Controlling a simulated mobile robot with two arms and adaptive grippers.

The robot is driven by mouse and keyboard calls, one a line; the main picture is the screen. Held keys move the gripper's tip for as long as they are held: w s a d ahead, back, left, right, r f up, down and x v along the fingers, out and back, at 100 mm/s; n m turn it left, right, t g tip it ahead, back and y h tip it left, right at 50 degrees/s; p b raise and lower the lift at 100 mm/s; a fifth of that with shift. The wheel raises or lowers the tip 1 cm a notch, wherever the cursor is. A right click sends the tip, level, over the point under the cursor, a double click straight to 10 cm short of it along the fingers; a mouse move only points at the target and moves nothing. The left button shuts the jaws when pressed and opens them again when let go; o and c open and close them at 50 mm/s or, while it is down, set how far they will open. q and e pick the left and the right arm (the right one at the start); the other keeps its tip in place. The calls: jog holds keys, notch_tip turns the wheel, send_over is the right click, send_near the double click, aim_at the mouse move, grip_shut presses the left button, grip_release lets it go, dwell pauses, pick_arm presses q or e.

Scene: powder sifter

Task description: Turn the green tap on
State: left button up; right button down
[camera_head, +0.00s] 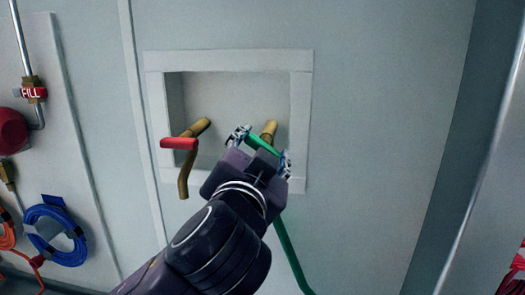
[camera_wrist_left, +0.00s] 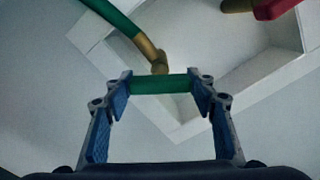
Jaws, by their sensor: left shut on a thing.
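The green tap handle (camera_head: 262,145) sits on a brass tap (camera_head: 269,130) at the right of a recessed wall box. My left gripper (camera_head: 265,148) comes from below and is shut on the green handle, with a finger at each end of it. In the left wrist view the green handle (camera_wrist_left: 161,84) lies between the blue-padded fingers (camera_wrist_left: 161,88), in front of the brass tap (camera_wrist_left: 158,62). A green hose (camera_head: 289,255) hangs below, partly hidden by my left arm. My right gripper is not in view.
A red-handled tap (camera_head: 180,143) on a brass spout (camera_head: 184,180) stands at the left of the recessed box (camera_head: 229,60). Farther left are a red FILL valve (camera_head: 32,92) and a coiled blue hose (camera_head: 55,232). The wall right of the box is clear.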

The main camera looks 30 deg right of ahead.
pick_arm(q)
jog(key=m, duration=0.5)
jog(key=shift+m+b, duration=0.3)
jog(key=m, duration=0.5)
jog(key=shift+f+b, duration=0.1)
jog(key=shift+b, duration=0.2)
jog(key=shift+m, duration=0.4)
jog(key=o, duration=1.2)
jog(key=shift+s, duration=0.15)
jog(key=v, duration=1.1)
jog(key=shift+s+a, duration=0.3)
